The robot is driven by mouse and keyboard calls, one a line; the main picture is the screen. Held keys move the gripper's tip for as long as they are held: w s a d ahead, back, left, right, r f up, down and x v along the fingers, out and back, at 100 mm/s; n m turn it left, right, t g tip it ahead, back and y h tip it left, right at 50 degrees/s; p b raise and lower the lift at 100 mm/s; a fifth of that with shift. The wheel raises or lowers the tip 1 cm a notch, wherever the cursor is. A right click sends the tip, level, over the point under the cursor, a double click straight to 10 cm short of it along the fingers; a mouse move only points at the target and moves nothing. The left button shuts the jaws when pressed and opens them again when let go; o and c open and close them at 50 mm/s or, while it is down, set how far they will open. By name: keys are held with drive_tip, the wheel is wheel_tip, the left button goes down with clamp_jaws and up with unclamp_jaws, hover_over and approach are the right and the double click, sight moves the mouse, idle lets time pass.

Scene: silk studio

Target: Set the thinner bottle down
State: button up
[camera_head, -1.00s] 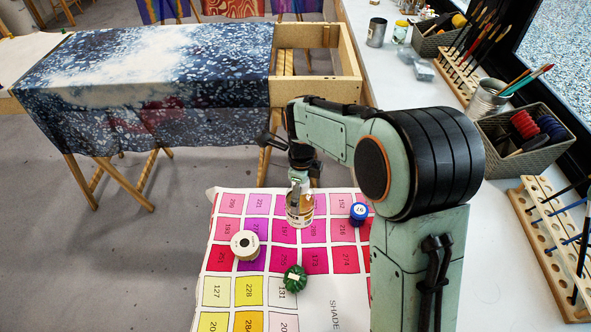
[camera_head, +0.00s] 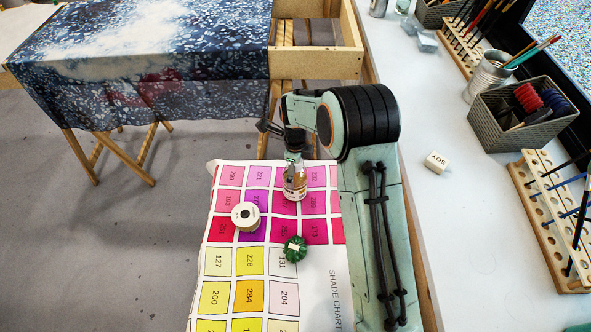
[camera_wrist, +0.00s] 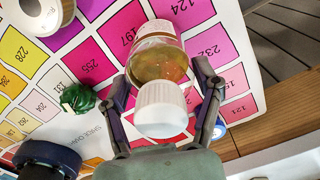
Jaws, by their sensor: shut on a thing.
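The thinner bottle (camera_head: 294,186) is clear glass with amber liquid and a white cap (camera_wrist: 161,108). It stands about upright over the pink and purple squares of the shade chart (camera_head: 318,283). Whether its base touches the chart is hard to tell. My gripper (camera_head: 294,160) comes down on the bottle from above. In the wrist view my gripper (camera_wrist: 162,78) has one finger on each side of the bottle (camera_wrist: 158,62) and is shut on it. The bottle's base is partly hidden behind its body and cap there.
A blue-capped thing (camera_wrist: 219,130) shows in the wrist view. A SOY block (camera_head: 437,162) lies on the white sill (camera_head: 470,220) at right.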

drive_tip(key=o, duration=1.2)
drive_tip(key=shift+o, duration=0.2)
wheel_tip(320, 180, up, 12)
drive_tip(key=shift+s+r, duration=0.1)
drive_tip(key=shift+s+d+r, duration=0.1)
drive_tip(key=shift+s+r, duration=0.1)
drive_tip(key=shift+r, duration=0.05)
drive_tip(key=s+d+r+n, duration=0.3)
drive_tip(key=s+r+n, duration=0.1)
drive_tip(key=s+n, duration=0.25)
drive_tip(key=s+d+r+n, duration=0.3)
drive_tip(key=s+n, duration=0.2)
drive_tip(key=s, duration=0.3)
drive_tip(key=s+d+f+n, duration=0.2)
drive_tip(key=s+n, duration=0.9)
drive_tip(key=s, duration=0.4)
drive_tip(key=shift+s+f+y, duration=0.15)
drive_tip(key=shift+y, duration=0.25)
